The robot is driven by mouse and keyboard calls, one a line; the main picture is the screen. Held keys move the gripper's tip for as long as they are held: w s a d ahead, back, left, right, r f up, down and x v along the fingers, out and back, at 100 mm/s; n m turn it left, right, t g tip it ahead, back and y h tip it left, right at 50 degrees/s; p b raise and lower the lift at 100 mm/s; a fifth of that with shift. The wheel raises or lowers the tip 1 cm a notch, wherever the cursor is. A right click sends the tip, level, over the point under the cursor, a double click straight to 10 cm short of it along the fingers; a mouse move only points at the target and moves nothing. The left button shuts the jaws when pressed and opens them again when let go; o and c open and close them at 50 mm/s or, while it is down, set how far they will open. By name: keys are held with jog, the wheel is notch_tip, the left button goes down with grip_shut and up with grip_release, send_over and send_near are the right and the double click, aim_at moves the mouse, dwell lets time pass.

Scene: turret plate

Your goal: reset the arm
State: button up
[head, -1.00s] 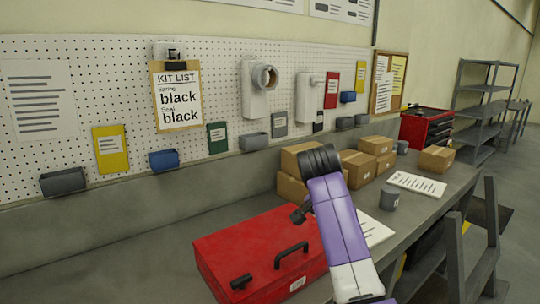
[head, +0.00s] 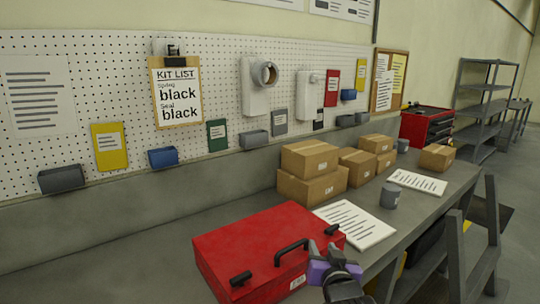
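My arm (head: 338,275) shows only as a short purple and dark stretch at the bottom edge, in front of the red toolbox's right end. The kit list (head: 176,92) hangs on a clipboard on the pegboard and reads spring black, seal black.
A closed red toolbox (head: 262,250) lies on the grey bench (head: 130,262). Cardboard boxes (head: 312,172), paper sheets (head: 355,224) and a grey cup (head: 389,197) stand farther right. Bins (head: 163,158) line the pegboard (head: 110,70). The bench's left part is clear.

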jog(key=s+d+f+b, duration=0.1)
jog(key=s+d+f, duration=0.1)
jog(key=s, duration=1.6)
jog(key=s+d+f+n+b, duration=0.1)
jog(key=s+f, duration=0.3)
jog(key=s, duration=1.4)
jog(key=s+d+f+b, duration=0.1)
jog(key=s+d+f, duration=0.2)
jog(key=s, duration=1.5)
jog(key=shift+d+f+n, duration=0.3)
jog(key=shift+f+n, duration=0.1)
jog(key=shift+f, duration=0.15)
